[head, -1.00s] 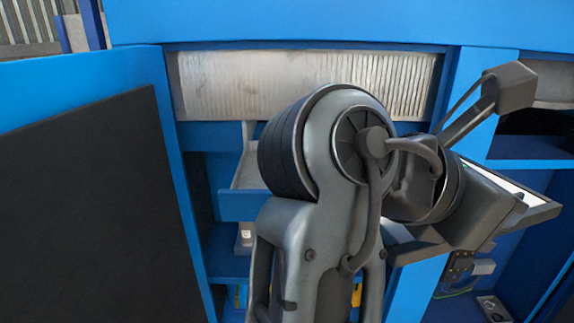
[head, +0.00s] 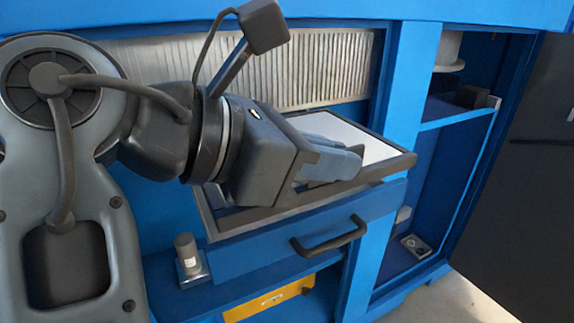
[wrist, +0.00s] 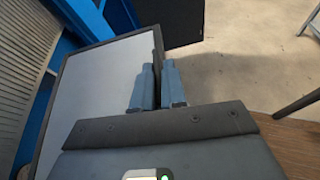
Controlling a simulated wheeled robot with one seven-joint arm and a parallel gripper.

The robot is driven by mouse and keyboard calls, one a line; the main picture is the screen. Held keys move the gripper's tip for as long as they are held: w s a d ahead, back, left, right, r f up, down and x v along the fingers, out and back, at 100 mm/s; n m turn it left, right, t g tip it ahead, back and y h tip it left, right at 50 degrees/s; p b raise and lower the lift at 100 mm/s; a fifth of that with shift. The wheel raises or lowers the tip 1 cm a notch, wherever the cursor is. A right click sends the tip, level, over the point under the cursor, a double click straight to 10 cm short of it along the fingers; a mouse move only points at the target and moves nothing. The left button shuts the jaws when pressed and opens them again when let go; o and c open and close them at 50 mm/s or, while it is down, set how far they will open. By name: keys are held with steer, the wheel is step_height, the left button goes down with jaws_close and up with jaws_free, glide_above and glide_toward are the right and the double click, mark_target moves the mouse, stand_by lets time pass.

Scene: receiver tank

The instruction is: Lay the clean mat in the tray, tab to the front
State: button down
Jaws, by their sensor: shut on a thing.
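The mat is a flat pale sheet with a dark border (head: 372,146). My gripper (head: 345,165) is shut on its dark edge and holds it over the tray. In the wrist view the mat (wrist: 98,92) extends left from my gripper (wrist: 157,70), with its dark edge between the two blue-grey fingers. The tray appears to be the pulled-out drawer with a blue front (head: 240,258) and a dark handle (head: 330,238). The mat and my gripper hide much of its inside. I cannot make out the tab, or whether the mat touches the tray.
A small grey cylinder (head: 186,250) stands on the blue shelf below left of the drawer. A yellow item (head: 268,298) lies lower down. A blue upright (head: 400,130) separates the right bay. A ribbed grey panel (head: 300,70) stands behind the drawer.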

steer(key=w+f, duration=0.1)
steer(key=w, duration=0.1)
steer(key=w+f, duration=0.1)
steer(key=w, duration=0.1)
steer(key=w+f+b, duration=0.1)
steer(key=w+f, duration=0.1)
steer(key=shift+w+a, duration=0.15)
steer(key=shift+w, duration=0.15)
step_height(320, 180, down, 4)
steer(key=b, duration=0.5)
steer(key=shift+b, duration=0.4)
steer(key=shift+f+p, duration=0.15)
steer(key=shift+p, duration=0.15)
steer(key=shift+s+f, duration=0.1)
steer(key=shift+f, duration=0.5)
steer(key=c, duration=1.2)
jaws_free()
steer(key=shift+f, duration=0.2)
steer(key=shift+a+r+b, duration=0.25)
steer(key=shift+r+b, duration=0.3)
steer(key=shift+r, duration=0.05)
steer(key=v, duration=0.3)
steer(key=r+v, duration=0.1)
steer(key=v, duration=0.3)
